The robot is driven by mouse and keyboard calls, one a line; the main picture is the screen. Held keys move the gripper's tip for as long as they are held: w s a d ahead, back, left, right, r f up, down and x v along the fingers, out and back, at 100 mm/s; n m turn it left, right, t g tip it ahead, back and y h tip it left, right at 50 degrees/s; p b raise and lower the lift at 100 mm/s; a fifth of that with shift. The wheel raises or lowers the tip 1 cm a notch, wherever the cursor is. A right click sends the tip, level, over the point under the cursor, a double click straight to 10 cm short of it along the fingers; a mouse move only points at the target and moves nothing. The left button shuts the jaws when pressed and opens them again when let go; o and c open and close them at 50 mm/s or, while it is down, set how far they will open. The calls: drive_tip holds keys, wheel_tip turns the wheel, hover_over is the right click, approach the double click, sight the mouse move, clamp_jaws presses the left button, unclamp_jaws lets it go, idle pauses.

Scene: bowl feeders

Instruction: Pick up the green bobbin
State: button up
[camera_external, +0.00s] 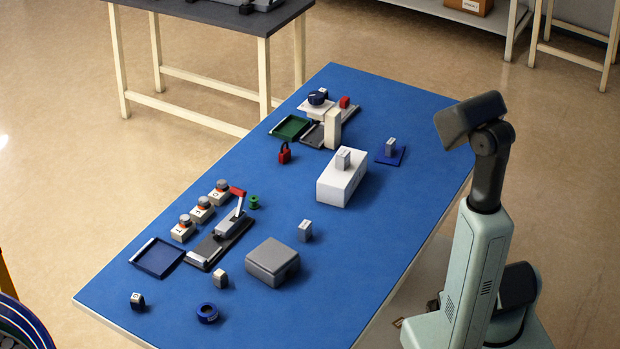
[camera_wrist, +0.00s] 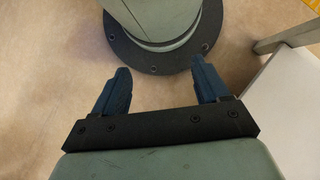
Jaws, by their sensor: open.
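The green bobbin (camera_external: 254,202) is small and stands on the blue table (camera_external: 400,240), just right of the red-handled lever fixture (camera_external: 228,228). It does not show in the wrist view. My gripper (camera_wrist: 160,85) shows in the wrist view with its two dark blue fingers spread wide and nothing between them. It faces the floor and my own round base, away from the objects on the table. In the external view my arm stands at the table's right edge, and the fingers cannot be made out there.
Several white blocks with round grey tops (camera_external: 201,210) stand left of the lever. A grey box (camera_external: 272,262), a grey block (camera_external: 305,231) and a blue ring (camera_external: 207,313) lie nearer the front. A white box (camera_external: 342,180) stands further back. The table's right front is clear.

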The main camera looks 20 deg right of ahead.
drive_tip(key=shift+c, duration=1.1)
